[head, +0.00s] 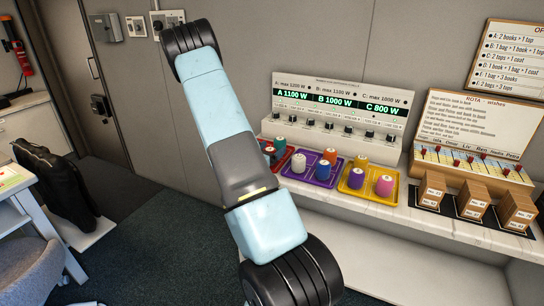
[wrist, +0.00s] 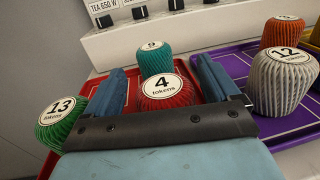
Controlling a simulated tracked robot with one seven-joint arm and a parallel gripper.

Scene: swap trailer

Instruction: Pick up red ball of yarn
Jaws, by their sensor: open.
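The red ball of yarn (wrist: 167,92), labelled "4 tokens", is in the wrist view on the red tray (wrist: 97,82). My gripper (wrist: 163,80) is open, with one blue finger to the left of the red ball and the other to its right. The ball sits between the fingers, its lower part hidden by the dark gripper body. I cannot tell whether either finger touches it. In the head view my arm covers the gripper, and I cannot make out the red ball clearly.
A teal ball (wrist: 155,58) stands behind the red one. A green ball (wrist: 62,122) is close outside the left finger. A white ball (wrist: 283,85) is close to the right finger, on the purple tray (wrist: 230,62). The yellow tray (head: 352,190) and power panel (head: 340,105) are nearby.

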